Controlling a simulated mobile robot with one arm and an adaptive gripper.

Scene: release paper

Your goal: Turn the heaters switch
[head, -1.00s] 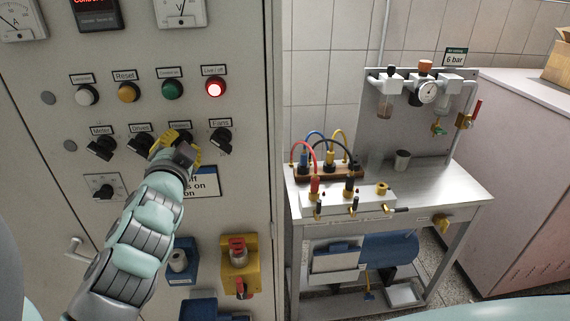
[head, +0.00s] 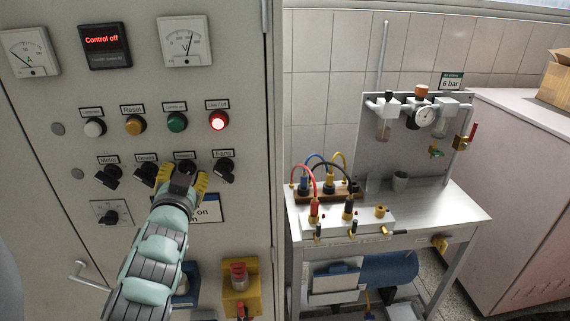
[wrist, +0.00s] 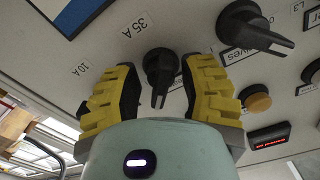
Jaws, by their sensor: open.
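The heaters switch is a black rotary knob in the row on the grey cabinet, between the drives switch (head: 146,173) and the fans switch (head: 224,171). The fingers are open, one on each side, with visible gaps to the knob. The drives switch also shows at the upper right of the wrist view (wrist: 250,27).
Above are several round buttons, a lit red lamp (head: 218,121) and a "Control off" display (head: 102,42). A sign (head: 207,209) is just below my gripper. A metal workbench (head: 440,205) stands to the right.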

